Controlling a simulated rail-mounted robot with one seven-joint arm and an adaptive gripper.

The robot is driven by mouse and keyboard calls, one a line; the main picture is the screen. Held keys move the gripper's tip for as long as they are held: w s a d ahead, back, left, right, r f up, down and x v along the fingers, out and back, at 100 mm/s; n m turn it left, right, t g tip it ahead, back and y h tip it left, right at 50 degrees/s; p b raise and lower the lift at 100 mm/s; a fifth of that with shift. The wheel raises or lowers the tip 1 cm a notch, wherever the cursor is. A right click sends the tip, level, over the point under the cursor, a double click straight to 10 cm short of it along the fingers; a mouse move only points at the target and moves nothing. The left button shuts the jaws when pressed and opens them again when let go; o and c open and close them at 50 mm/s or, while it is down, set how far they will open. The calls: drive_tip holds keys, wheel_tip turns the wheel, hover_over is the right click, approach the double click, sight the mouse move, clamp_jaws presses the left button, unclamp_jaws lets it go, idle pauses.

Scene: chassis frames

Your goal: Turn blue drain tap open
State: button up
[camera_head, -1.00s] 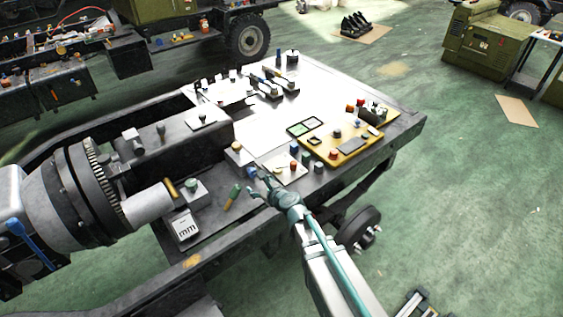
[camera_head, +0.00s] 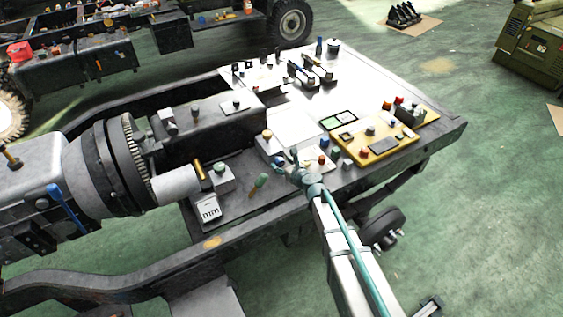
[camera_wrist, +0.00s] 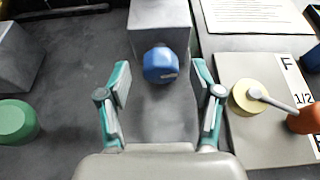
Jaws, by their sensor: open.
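The blue tap (camera_wrist: 160,65) is a rounded blue knob on the front of a grey block (camera_wrist: 160,14), upper middle in the wrist view. My gripper (camera_wrist: 160,82) is open, with one teal-and-grey finger on each side of the knob. Gaps show between the fingers and the knob; nothing is gripped. I cannot tell how far the fingertips are from it in depth. In the head view my gripper (camera_head: 287,167) is at the front of the bench, beside the small block (camera_head: 268,146). The tap is small there and partly confused with the fingers.
In the wrist view a green knob (camera_wrist: 15,121) stands left, and a plate (camera_wrist: 262,135) with a yellow lever hub (camera_wrist: 246,97) and orange knob stands close right. In the head view, a yellow panel (camera_head: 398,147) lies right and a large grey cylinder (camera_head: 100,170) left.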

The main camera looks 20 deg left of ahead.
drive_tip(key=shift+x, duration=0.9)
drive_tip(key=shift+d, duration=0.1)
drive_tip(key=c, duration=1.1)
drive_tip(key=shift+c, duration=0.2)
